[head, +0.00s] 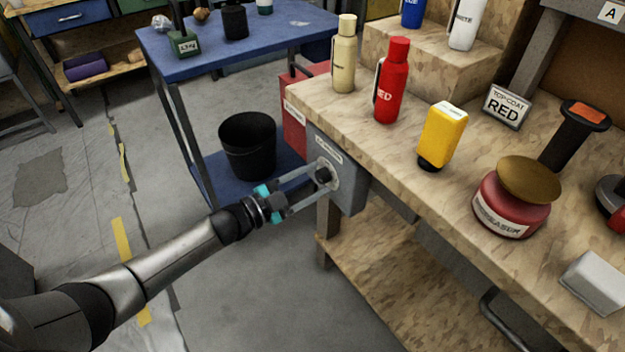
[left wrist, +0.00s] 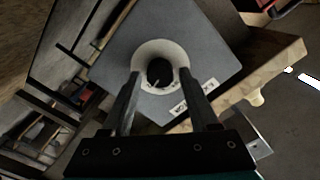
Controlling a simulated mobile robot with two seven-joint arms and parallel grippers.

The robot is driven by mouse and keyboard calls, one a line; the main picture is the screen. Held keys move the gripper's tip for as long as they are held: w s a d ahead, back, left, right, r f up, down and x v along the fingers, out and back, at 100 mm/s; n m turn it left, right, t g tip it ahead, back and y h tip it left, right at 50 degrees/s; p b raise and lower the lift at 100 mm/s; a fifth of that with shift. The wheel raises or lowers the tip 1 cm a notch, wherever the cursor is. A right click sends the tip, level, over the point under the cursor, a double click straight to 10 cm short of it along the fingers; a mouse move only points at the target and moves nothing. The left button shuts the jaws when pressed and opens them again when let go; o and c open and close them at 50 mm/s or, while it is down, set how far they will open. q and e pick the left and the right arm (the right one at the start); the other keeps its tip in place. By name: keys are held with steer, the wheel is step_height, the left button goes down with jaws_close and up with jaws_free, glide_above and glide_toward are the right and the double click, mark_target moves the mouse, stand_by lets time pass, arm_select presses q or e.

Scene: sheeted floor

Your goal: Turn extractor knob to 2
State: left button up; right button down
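The extractor knob (head: 323,174) is a small black dial on a pale round plate, on a grey box (head: 350,190) fixed to the workbench end. In the left wrist view the knob (left wrist: 160,72) sits between the two finger ends, with a small light mark near its lower edge. The dial numbers are too small to read. My left gripper (head: 320,177) reaches in from the left, fingers parted, one on each side of the knob; it also shows in the left wrist view (left wrist: 160,78). Gaps appear between fingers and knob; contact cannot be told. My right gripper is out of view.
The wooden workbench (head: 400,150) holds a cream bottle (head: 344,55), a red bottle (head: 391,80), a yellow bottle (head: 442,135) and a degreaser tin (head: 510,205). A blue cart (head: 220,50) and a black bin (head: 247,145) stand behind my left gripper.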

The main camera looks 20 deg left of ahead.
arm_select(q)
steer(key=shift+o, duration=0.7)
steer(key=shift+s+a, duration=0.35)
steer(key=shift+s, duration=0.1)
steer(key=p+v, duration=0.3)
steer(key=v, duration=1.1)
steer(key=shift+p, duration=0.4)
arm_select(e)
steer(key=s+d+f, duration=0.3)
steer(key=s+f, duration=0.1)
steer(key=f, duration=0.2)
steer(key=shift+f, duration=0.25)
